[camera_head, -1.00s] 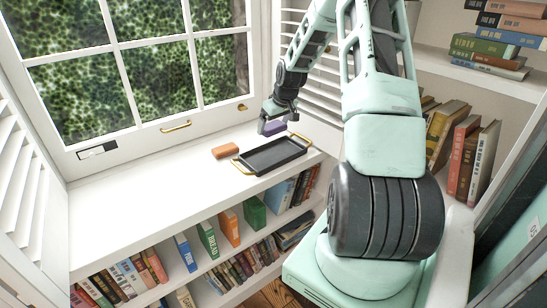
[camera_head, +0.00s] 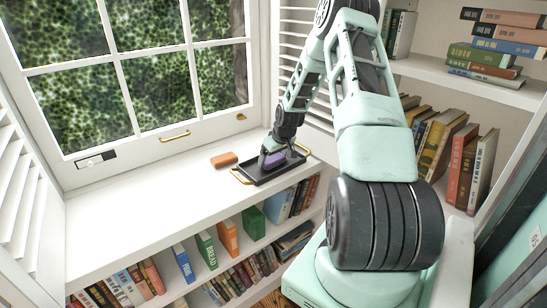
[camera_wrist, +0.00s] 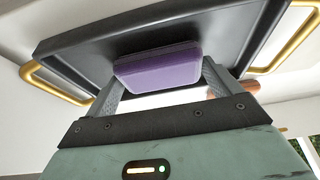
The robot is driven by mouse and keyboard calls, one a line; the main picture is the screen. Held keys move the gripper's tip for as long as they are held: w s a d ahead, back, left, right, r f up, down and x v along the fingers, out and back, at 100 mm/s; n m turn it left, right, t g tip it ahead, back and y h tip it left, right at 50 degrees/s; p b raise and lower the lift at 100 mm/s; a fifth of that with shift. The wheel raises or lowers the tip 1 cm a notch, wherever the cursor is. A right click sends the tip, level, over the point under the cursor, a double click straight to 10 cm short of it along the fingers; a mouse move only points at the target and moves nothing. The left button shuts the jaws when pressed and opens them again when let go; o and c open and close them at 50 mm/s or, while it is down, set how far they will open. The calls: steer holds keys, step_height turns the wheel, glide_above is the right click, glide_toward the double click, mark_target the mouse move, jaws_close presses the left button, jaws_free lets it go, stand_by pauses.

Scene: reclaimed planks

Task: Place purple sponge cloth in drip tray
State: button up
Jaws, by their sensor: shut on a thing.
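The purple sponge cloth (camera_wrist: 158,68) is a thick purple block between the two fingers of my gripper (camera_wrist: 160,85) in the wrist view. In the head view my gripper (camera_head: 272,158) points down over the drip tray, shut on the purple sponge cloth (camera_head: 273,161). The drip tray (camera_head: 262,177) is black and shallow with gold handles, and lies on the white windowsill. It also shows behind the cloth in the wrist view (camera_wrist: 225,35). The cloth is within the tray's outline; I cannot tell whether it touches the tray floor.
An orange-brown block (camera_head: 223,160) lies on the white sill (camera_head: 150,205) just left of the tray. The window (camera_head: 130,80) stands behind. Books fill the shelves below and at right. The sill's left part is clear.

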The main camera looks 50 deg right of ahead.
steer(key=shift+f, duration=0.15)
steer(key=o, duration=0.8)
steer(key=shift+c, duration=0.2)
